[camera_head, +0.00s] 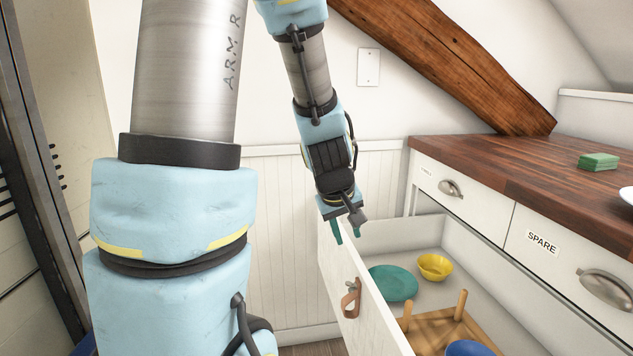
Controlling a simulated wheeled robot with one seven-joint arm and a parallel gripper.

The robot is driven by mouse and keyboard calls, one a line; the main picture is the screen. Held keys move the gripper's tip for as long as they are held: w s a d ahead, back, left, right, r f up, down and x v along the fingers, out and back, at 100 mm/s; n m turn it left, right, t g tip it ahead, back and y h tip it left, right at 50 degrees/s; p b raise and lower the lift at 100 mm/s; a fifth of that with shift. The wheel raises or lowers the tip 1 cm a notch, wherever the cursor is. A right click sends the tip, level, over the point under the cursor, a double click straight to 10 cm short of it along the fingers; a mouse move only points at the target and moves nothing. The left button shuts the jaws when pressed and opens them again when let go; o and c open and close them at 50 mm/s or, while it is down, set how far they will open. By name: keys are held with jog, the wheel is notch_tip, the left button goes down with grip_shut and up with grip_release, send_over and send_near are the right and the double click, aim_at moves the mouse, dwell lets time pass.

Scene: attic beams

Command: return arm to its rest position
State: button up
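My arm (175,210) fills the left and middle of the head view, bent at the elbow above the frame, with its far part hanging down. My gripper (347,237) points downward at its end.
The open drawer (412,233) holds a green plate (394,283), a yellow bowl (435,267), a wooden pegged rack (427,330) and a blue item (470,348). A wooden counter (500,165) bears a green block (598,161). A slanted beam (450,60) crosses behind.

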jog(key=s+a+m+g+y, duration=0.2)
jog(key=s+a+m+g, duration=0.15)
jog(key=s+a, duration=0.75)
notch_tip(320, 180, up, 14)
jog(key=w+a+p, duration=0.2)
jog(key=p, duration=1.3)
jog(key=shift+r, duration=0.15)
jog(key=shift+m, duration=0.25)
jog(key=shift+c, duration=0.3)
